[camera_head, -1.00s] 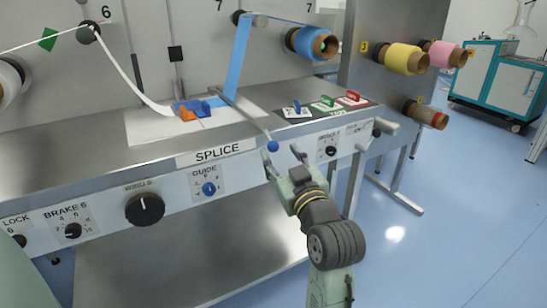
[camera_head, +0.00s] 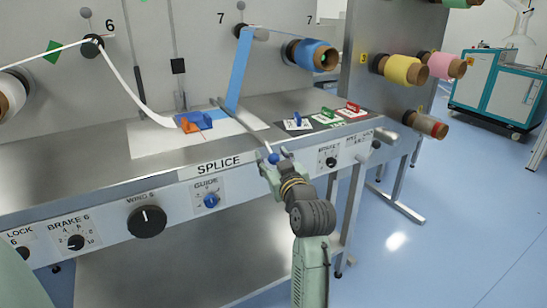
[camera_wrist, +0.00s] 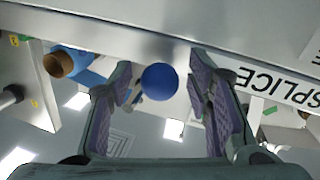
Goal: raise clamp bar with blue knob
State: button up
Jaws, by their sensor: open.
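The clamp bar (camera_head: 244,131) is a thin grey rod lying across the splice plate and reaching out over the bench's front edge. Its blue ball knob (camera_head: 273,158) is at the near end, right at my gripper (camera_head: 274,163) in the head view. My gripper is open. The bar itself is hardly visible in the wrist view.
The front panel below carries a blue guide knob (camera_head: 211,201) and a large black knob (camera_head: 147,221). Small blue, green and red tagged pieces (camera_head: 325,113) lie at right. Blue web (camera_head: 239,72) hangs down to the plate.

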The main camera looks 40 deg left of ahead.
jog(key=shift+c, duration=0.2)
grip_shut()
dwell(0.4)
